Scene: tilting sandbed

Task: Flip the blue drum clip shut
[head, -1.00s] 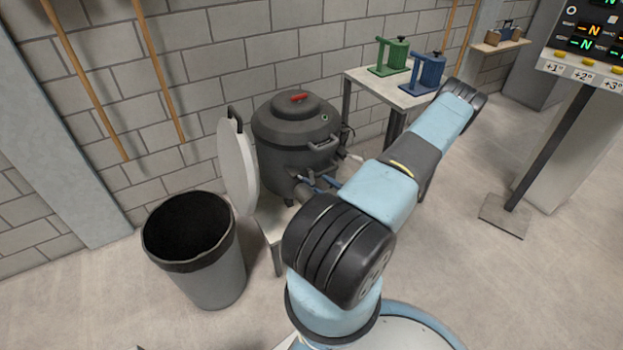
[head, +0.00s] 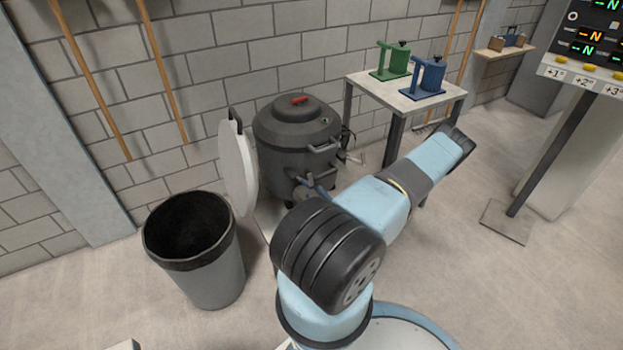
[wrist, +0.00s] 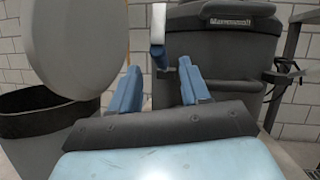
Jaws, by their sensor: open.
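The blue clip (wrist: 158,52) hangs at the front of a dark drum, between and slightly beyond my fingertips in the wrist view. A narrow pale piece runs up from its blue end. My gripper (wrist: 157,75) is open, with one blue finger on each side of the clip and a visible gap to both. I cannot tell the depth between fingertips and clip. The dark drum (head: 290,130) stands beyond my arm in the head view. Small blue parts show at its front there, but my arm covers most of that area and I cannot tell clip from fingers.
A pale round disc (head: 236,168) stands upright at the drum's left. A grey bin (head: 210,275) is in front of it. A table (head: 368,92) with green (head: 394,60) and blue (head: 428,76) devices stands right of the drum. A display stand (head: 545,155) is farther right.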

